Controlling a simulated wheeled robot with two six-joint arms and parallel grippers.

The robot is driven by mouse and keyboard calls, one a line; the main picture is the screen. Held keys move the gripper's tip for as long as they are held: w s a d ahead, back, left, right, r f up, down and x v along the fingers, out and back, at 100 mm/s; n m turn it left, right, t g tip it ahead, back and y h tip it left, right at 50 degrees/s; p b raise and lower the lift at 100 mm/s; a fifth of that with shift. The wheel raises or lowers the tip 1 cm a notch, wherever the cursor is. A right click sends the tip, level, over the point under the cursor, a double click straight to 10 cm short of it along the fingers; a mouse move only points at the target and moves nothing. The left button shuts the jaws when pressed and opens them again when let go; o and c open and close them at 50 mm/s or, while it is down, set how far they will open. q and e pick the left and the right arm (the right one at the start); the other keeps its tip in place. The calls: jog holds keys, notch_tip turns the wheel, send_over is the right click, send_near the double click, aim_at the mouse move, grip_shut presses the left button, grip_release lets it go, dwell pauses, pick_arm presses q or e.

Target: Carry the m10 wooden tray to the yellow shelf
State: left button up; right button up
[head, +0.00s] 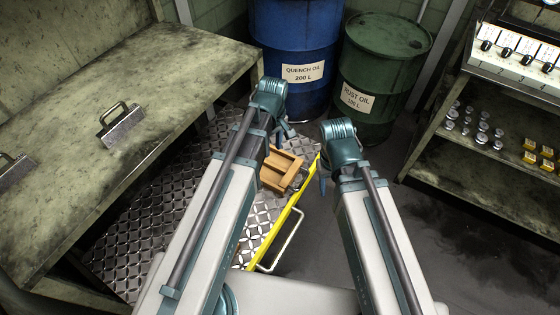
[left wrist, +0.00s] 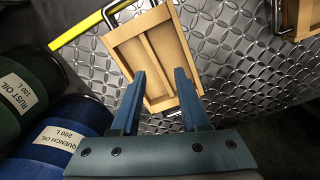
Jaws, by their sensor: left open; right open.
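A light wooden tray (head: 281,171) with a divider and a dark metal handle lies on a diamond-plate surface; no m10 marking is readable. It also shows in the left wrist view (left wrist: 152,50). My left gripper (head: 276,138) is open and empty above its near end, its two fingers apart in the left wrist view (left wrist: 160,75); I cannot tell whether they touch it. My right gripper (head: 323,178) is open and empty, just right of the tray. A second wooden tray (left wrist: 302,18) is partly cut off in the left wrist view. No separate yellow shelf is identifiable.
The diamond-plate surface (head: 135,240) has a yellow edge (head: 283,224) and a pale rail. A blue drum (head: 295,45) and a green drum (head: 385,65) stand behind. A workbench (head: 150,80) with metal handles is left. A rack (head: 480,150) with small parts is right.

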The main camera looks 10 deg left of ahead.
pick_arm(q)
jog(key=s+d+m+y, duration=0.1)
jog(key=s+d+m, duration=0.6)
jog(key=s+m, duration=0.4)
jog(key=m, duration=0.3)
jog(key=shift+s, duration=0.2)
jog(key=shift+r, duration=0.1)
